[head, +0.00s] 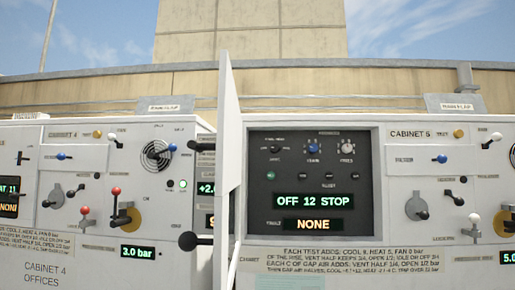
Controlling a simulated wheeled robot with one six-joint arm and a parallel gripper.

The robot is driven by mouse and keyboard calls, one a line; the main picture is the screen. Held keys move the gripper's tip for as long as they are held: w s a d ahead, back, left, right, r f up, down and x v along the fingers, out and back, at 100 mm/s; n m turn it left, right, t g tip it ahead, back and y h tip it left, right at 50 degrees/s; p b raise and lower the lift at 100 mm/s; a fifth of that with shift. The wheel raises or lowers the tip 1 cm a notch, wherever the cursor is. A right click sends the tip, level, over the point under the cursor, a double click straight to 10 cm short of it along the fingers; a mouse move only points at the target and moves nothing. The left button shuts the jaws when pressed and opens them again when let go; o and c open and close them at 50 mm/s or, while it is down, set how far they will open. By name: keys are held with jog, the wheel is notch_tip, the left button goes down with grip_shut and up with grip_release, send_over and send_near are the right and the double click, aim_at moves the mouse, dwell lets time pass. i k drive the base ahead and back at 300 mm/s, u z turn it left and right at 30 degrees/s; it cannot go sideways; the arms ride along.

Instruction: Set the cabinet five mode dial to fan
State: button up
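Cabinet five (410,133), labelled CABINET 5, is a white unit on the right. Its dark recessed control panel (258,200) faces me behind an open white door (229,150), which stands edge-on at its left. A small black dial (275,149) with tiny labels around it is at the panel's upper left; it looks like the mode dial, but its labels and pointer are too small to read surely. A green display (312,201) reads OFF 12 STOP. An amber display (313,225) below reads NONE. My gripper is not in view.
A blue knob (313,147) and a white knob (347,147) sit right of the dial, with small buttons below. Cabinet 4 (62,134) stands left, with levers and a 3.0 bar display (138,252). A black ball knob (187,241) sticks out left of the door.

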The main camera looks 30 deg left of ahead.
aim_at(275, 147)
jog(key=u, duration=0.05)
jog(key=k, duration=0.1)
jog(key=u, duration=1.2)
